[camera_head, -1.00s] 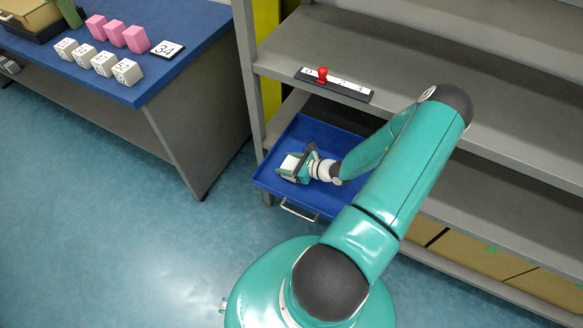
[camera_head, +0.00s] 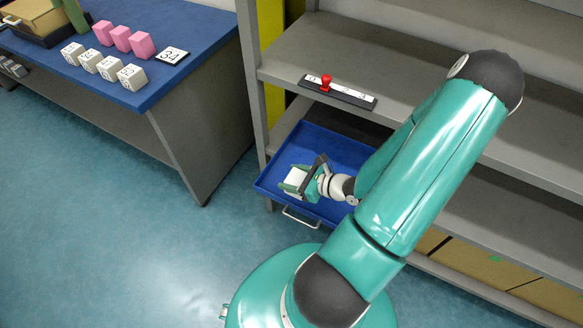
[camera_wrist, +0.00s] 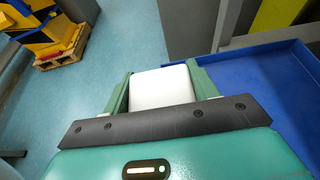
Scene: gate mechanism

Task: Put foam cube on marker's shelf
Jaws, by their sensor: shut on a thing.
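My gripper (camera_head: 295,181) is shut on a white cube (camera_wrist: 162,86), which sits between its two green fingers in the wrist view. The cube also shows as a pale block in the head view (camera_head: 297,176). In the head view the gripper is over the left part of a blue drawer tray (camera_head: 328,145); its height above the tray floor is hard to tell. A red marker (camera_head: 326,83) stands on a numbered strip (camera_head: 350,95) at the front edge of the grey shelf (camera_head: 350,60) above the tray. The strip's digits are too small to read surely.
A blue-topped table (camera_head: 200,45) at the left holds pink blocks (camera_head: 121,38), several numbered white cubes (camera_head: 109,66) and a number card (camera_head: 172,55). A grey shelf post (camera_head: 252,90) stands left of the tray. Brown boxes (camera_head: 482,265) fill the bottom shelf.

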